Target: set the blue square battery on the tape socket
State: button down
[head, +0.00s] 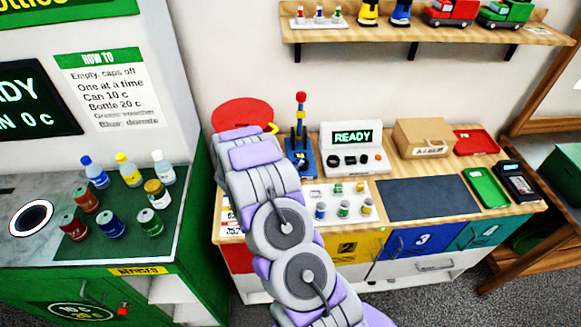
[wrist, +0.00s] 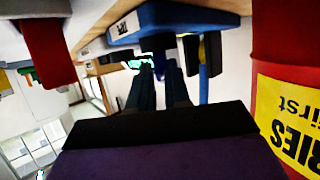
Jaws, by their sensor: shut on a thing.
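My gripper (wrist: 160,72) shows in the wrist view as two dark fingers close together, pointing away. A small dark blue shape (wrist: 159,58) between the fingertips appears to be the blue square battery, mostly hidden by the fingers. In the head view my own arm covers the gripper and what it holds. A blue stand (head: 299,160) with an upright post and a red top, apparently the tape socket, is just right of the arm's end. Its blue base (wrist: 180,18) shows upside down in the wrist view, beyond the fingers. Contact between battery and socket cannot be told.
A red bin (wrist: 288,45) with a yellow label is close on the wrist view's right. A white tray (head: 343,195) of several batteries lies on the counter before the READY console (head: 352,148). A dark mat (head: 425,198) is clear. Bottles and cans stand at left.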

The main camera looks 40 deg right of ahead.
jog(key=c, duration=1.4)
grip_release()
jog(key=shift+f, duration=0.1)
jog(key=shift+o, duration=0.2)
jog(key=p+v, duration=0.3)
jog(key=v, duration=0.8)
